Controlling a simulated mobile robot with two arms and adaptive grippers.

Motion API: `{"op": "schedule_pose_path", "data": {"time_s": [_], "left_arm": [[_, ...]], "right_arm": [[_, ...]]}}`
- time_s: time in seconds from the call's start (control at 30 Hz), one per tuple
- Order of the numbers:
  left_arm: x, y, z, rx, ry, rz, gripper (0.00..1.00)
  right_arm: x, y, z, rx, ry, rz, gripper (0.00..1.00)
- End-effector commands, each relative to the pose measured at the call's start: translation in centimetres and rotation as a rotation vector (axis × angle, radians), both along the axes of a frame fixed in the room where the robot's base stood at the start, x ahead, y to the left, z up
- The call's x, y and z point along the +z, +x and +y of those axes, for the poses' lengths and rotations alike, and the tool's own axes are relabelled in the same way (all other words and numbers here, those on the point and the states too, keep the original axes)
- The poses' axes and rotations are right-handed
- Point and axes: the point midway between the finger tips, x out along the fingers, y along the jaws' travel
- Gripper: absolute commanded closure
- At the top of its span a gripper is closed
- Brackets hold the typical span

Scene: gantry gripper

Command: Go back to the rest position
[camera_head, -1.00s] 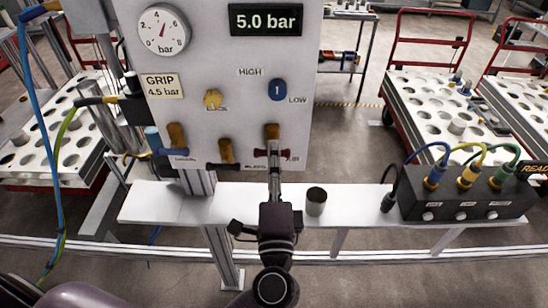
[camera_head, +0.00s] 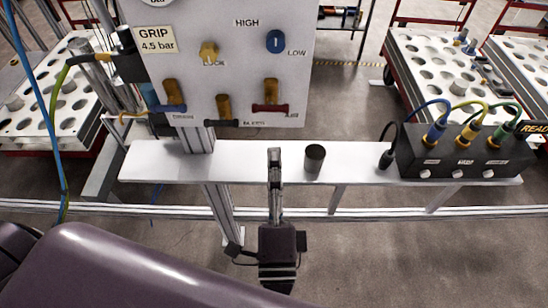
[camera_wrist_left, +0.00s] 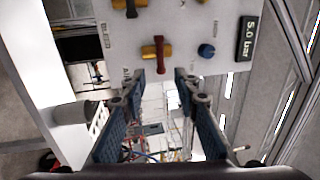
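My left gripper (camera_head: 275,155) points at the panel from the front, in front of the white shelf and clear of the valves. In the left wrist view its two blue-padded fingers (camera_wrist_left: 160,90) stand apart with nothing between them. The white control panel (camera_head: 225,60) has several brass valves along its lower edge. The valve with the red handle (camera_head: 270,108) is the nearest above my gripper; it also shows in the left wrist view (camera_wrist_left: 160,54), beyond the fingertips. My right gripper is not in view.
A dark grey cylinder (camera_head: 314,160) stands on the white shelf (camera_head: 352,172), just right of my left gripper. A black connector box (camera_head: 460,152) with blue, yellow and green cables sits at the shelf's right. Blue and yellow-green hoses hang at the left. Floor shows in front of the shelf.

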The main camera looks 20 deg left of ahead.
Motion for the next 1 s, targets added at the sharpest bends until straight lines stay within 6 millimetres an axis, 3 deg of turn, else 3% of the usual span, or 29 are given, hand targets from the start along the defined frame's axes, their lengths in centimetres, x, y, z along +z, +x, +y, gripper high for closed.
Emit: {"op": "schedule_pose_path", "data": {"time_s": [0.37,0.47,0.53,0.67,0.77,0.87,1.0], "left_arm": [[-0.1,0.1,0.0,-0.001,0.001,0.001,0.71],[-1.4,0.4,-0.3,-0.011,0.003,0.029,0.71],[-3.9,1.1,-0.6,-0.030,0.005,0.081,0.71],[-12.0,2.5,-1.4,-0.082,-0.003,0.249,0.71],[-19.8,2.8,-1.3,-0.114,-0.035,0.410,0.71],[-27.5,2.0,-0.5,-0.129,-0.087,0.569,0.71],[-37.8,-0.7,1.4,-0.114,-0.201,0.786,0.71]], "right_arm": [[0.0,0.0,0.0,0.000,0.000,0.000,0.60],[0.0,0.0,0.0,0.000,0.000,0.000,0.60],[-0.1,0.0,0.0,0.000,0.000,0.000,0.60],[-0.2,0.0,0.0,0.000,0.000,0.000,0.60],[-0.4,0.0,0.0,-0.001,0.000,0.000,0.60],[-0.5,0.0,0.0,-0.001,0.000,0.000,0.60],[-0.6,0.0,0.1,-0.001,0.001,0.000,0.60]]}}
